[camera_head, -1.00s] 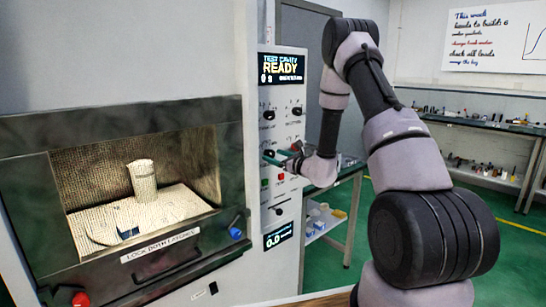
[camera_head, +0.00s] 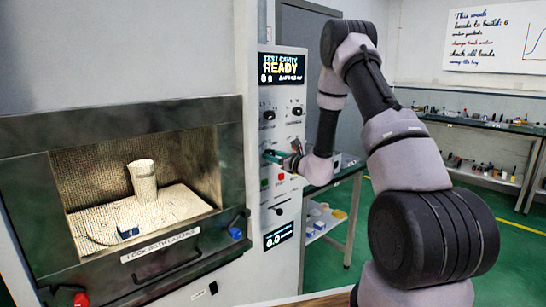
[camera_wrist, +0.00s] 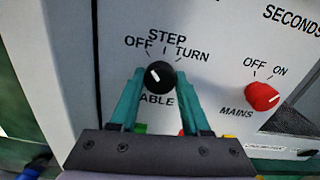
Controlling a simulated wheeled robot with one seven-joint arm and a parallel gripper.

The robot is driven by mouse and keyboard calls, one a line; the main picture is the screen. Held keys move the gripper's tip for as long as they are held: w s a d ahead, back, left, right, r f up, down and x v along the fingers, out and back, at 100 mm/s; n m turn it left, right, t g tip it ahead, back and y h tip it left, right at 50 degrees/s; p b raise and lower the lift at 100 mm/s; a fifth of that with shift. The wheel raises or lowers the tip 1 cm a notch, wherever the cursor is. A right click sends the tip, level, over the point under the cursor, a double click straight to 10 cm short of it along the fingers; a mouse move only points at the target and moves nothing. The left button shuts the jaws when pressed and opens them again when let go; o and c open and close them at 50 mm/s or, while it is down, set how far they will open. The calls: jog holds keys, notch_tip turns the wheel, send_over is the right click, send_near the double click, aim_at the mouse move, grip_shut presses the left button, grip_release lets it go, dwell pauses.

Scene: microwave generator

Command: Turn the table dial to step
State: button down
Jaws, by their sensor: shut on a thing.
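The table dial (camera_wrist: 159,76) is a round black knob with a white pointer mark. Its mark points up and left, toward the OFF label (camera_wrist: 138,42). The STEP label (camera_wrist: 168,35) is above the dial and the TURN label (camera_wrist: 192,55) is to its upper right. My gripper (camera_wrist: 160,80) is shut on the dial, with one teal finger on each side. In the head view, my gripper (camera_head: 276,157) is at the control panel (camera_head: 284,125), and the dial is hard to make out there.
The red mains knob (camera_wrist: 262,96) is right of the dial. Partly hidden green and red parts are below it. A display (camera_head: 281,68) reads READY.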

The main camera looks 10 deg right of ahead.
jog(key=shift+m, duration=4.1)
jog(key=shift+c, duration=1.8)
grip_release()
jog(key=shift+s+d, duration=0.1)
jog(key=v, duration=1)
jog(key=shift+s+d, duration=0.15)
jog(key=shift+s, duration=0.15)
